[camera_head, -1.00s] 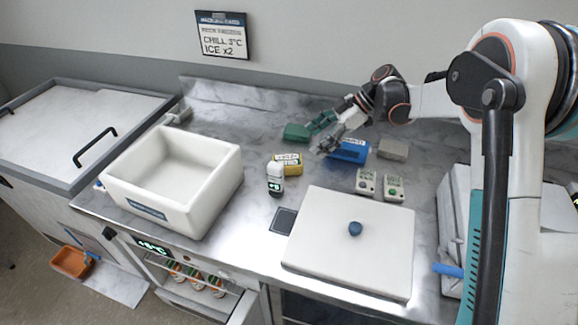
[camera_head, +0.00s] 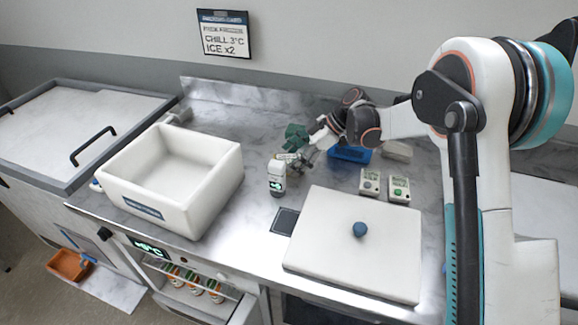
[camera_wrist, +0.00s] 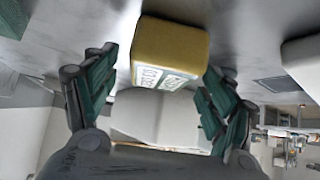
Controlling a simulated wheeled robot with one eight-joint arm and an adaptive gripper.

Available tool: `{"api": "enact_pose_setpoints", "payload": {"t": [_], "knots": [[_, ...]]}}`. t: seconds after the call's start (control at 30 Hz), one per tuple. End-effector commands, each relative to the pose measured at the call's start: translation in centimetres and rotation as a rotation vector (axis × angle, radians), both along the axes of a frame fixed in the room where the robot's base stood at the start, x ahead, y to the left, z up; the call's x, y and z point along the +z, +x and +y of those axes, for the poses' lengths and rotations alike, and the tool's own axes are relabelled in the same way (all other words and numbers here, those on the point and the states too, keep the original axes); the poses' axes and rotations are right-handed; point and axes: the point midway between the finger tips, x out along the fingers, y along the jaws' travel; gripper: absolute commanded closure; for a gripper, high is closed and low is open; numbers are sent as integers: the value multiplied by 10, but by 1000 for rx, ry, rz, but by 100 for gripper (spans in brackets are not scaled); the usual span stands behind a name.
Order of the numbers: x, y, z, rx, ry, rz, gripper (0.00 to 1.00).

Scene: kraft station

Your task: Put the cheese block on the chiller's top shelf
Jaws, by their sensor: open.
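The cheese block (camera_wrist: 172,50), yellow with a white label, lies on the counter. In the wrist view it sits ahead of and between the green-padded fingers of my gripper (camera_wrist: 157,85), which is open. In the head view my gripper (camera_head: 299,152) is over the cheese block (camera_head: 286,157) and hides most of it. I cannot tell whether a finger touches it. The chiller (camera_head: 152,248), with a lit green display, is under the counter at the lower left. Its front is open, and several orange-and-white bottles (camera_head: 191,280) stand inside. Its top shelf is hard to make out.
A white open box (camera_head: 170,178) stands left on the counter. A blue container (camera_head: 350,154), two small devices (camera_head: 370,182) and a white lid with a blue knob (camera_head: 318,258) lie to the right.

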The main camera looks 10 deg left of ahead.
Motion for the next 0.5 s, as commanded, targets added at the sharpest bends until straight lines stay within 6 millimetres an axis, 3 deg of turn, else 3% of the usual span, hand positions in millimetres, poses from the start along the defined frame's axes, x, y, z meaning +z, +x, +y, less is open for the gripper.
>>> {"api": "enact_pose_setpoints", "payload": {"t": [0.07,0.2,0.3,0.37,0.5], "knots": [[1,0,0,0,0,0,28],[1,0,0,0,0,0,60],[0,0,0,0,0,0,78],[1,0,0,0,0,0,83],[1,0,0,1,0,0,83]]}}
